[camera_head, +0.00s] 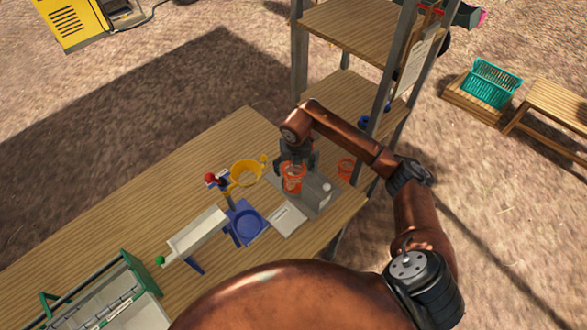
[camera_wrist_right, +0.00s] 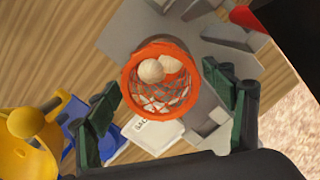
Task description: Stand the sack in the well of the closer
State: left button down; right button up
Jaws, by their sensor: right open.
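The sack (camera_head: 293,184) is an orange net bag with a round orange rim. In the right wrist view, pale onions show inside the sack (camera_wrist_right: 137,84). It stands upright on or over a grey metal fixture (camera_head: 318,196), which looks like the closer; whether its base sits in a well is hidden. My right gripper (camera_head: 297,163) is above the sack, pointing down. In the right wrist view, its dark green fingers (camera_wrist_right: 165,110) are spread on either side of the sack, with gaps visible. My left gripper is not in view.
A blue stand (camera_head: 246,222) with a yellow ring (camera_head: 247,172) and a grey chute (camera_head: 198,231) stand left of the fixture. A white card (camera_head: 287,219) lies in front. The wooden table (camera_head: 130,195) is clear at back left.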

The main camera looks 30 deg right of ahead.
jog(key=shift+r, duration=0.1)
notch_tip(320, 180, up, 12)
jog(key=s, duration=0.1)
jog(key=shift+s+a, duration=0.2)
jog(key=shift+s, duration=0.05)
